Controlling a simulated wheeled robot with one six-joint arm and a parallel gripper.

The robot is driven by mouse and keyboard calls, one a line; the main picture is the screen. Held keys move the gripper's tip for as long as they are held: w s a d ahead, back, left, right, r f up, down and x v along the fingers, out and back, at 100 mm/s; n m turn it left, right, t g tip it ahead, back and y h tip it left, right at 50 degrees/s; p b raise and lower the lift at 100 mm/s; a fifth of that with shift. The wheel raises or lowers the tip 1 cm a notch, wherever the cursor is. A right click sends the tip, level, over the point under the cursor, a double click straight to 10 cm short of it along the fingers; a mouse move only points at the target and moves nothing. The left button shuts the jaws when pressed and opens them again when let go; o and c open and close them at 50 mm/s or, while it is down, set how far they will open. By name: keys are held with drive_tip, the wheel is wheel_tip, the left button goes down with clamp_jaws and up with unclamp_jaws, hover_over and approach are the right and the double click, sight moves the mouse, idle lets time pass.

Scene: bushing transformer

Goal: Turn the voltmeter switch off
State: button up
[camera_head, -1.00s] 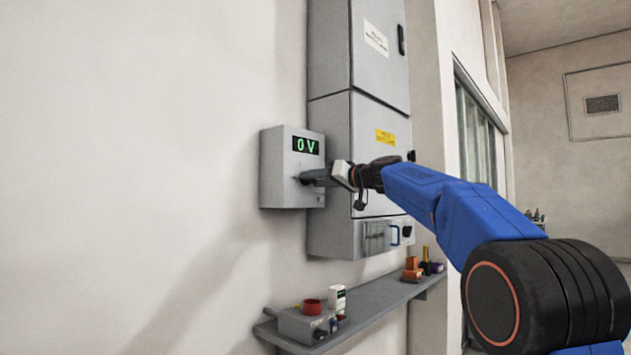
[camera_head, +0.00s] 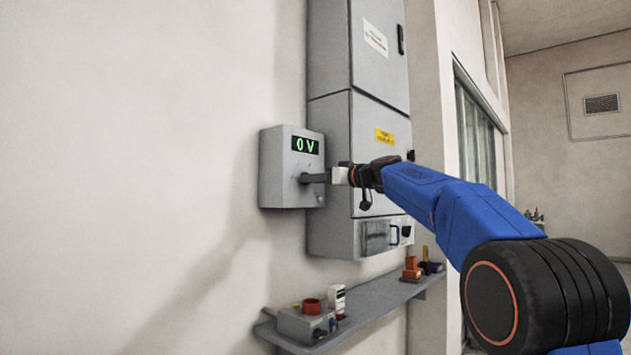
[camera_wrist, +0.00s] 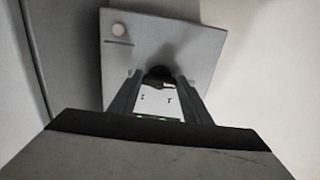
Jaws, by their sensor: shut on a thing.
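The voltmeter (camera_head: 277,175) is a grey box on the wall, and its green display (camera_head: 306,146) reads 0 V. In the head view my gripper (camera_head: 307,178) reaches the lower front of the box from the right. The wrist view shows the box face (camera_wrist: 190,45) tilted, with my gripper (camera_wrist: 160,82) in front of it. The two fingers are shut on a dark switch knob (camera_wrist: 159,74) on that face. The fingers hide most of the knob in the head view.
A tall grey cabinet (camera_head: 330,120) stands right beside the voltmeter. A lower box (camera_head: 345,240) with a blue handle is under it. A shelf (camera_head: 375,300) below carries small items, including a red round piece and a white container. The wall to the left is bare.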

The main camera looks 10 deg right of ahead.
drive_tip(key=shift+f, duration=0.1)
drive_tip(key=o, duration=1)
drive_tip(key=shift+o, duration=0.2)
drive_tip(key=shift+s+d, duration=0.1)
drive_tip(key=v, duration=1.7)
